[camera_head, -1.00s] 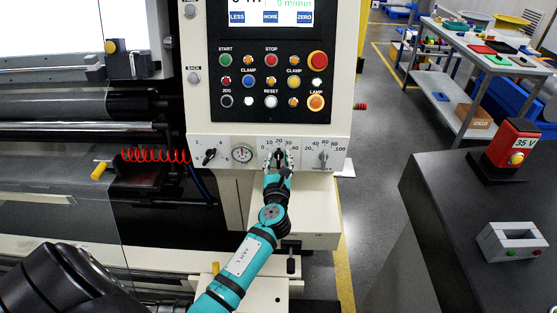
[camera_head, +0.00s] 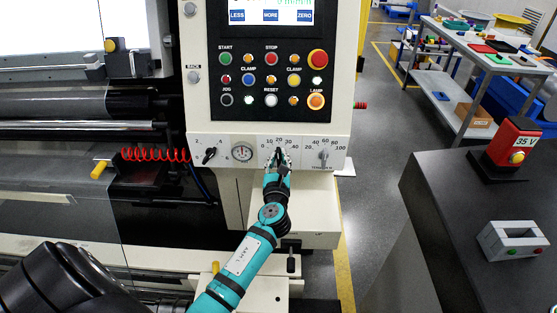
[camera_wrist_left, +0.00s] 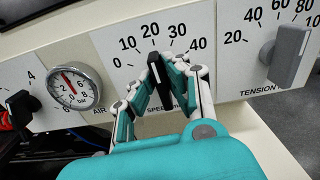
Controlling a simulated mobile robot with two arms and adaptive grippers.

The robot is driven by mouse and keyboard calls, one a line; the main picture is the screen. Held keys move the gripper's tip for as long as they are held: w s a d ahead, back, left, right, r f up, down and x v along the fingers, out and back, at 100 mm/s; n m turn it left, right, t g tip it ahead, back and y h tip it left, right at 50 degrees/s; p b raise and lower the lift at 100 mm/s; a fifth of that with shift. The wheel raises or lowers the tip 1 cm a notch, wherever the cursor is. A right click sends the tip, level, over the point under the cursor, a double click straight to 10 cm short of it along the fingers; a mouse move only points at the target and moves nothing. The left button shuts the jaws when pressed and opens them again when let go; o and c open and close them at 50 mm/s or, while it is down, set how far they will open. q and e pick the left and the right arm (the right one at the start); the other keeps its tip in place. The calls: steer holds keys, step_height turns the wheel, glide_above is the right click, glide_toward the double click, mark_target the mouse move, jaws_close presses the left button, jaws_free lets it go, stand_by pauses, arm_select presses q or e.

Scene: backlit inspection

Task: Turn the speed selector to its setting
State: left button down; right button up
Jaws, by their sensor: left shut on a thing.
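The speed selector is a black knob (camera_wrist_left: 155,68) with a scale from 0 to 40 on the white lower panel. In the left wrist view its upper end points at about 20. My left gripper (camera_wrist_left: 166,68) comes from below with its grey fingertips on both sides of the knob, shut on it. My right gripper is not in view.
The tension knob (camera_wrist_left: 287,55) is close on the right. A round air gauge (camera_wrist_left: 75,87) and another black selector (camera_head: 209,155) are on the left. Buttons (camera_head: 271,79) and a screen sit above. A red coiled hose (camera_head: 155,154) hangs at left.

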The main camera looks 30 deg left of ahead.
arm_select(q)
steer(key=n+b, duration=0.1)
steer(key=n, duration=0.2)
steer(key=n+b, duration=0.1)
steer(key=n, duration=0.1)
steer(key=shift+a+f+n, duration=0.15)
steer(key=shift+n, duration=0.25)
steer(key=n+b, duration=0.2)
steer(key=n, duration=0.3)
steer(key=shift+s+a+b, duration=0.1)
steer(key=shift+b, duration=0.2)
steer(key=shift+n, duration=0.4)
steer(key=c, duration=1.4)
jaws_free()
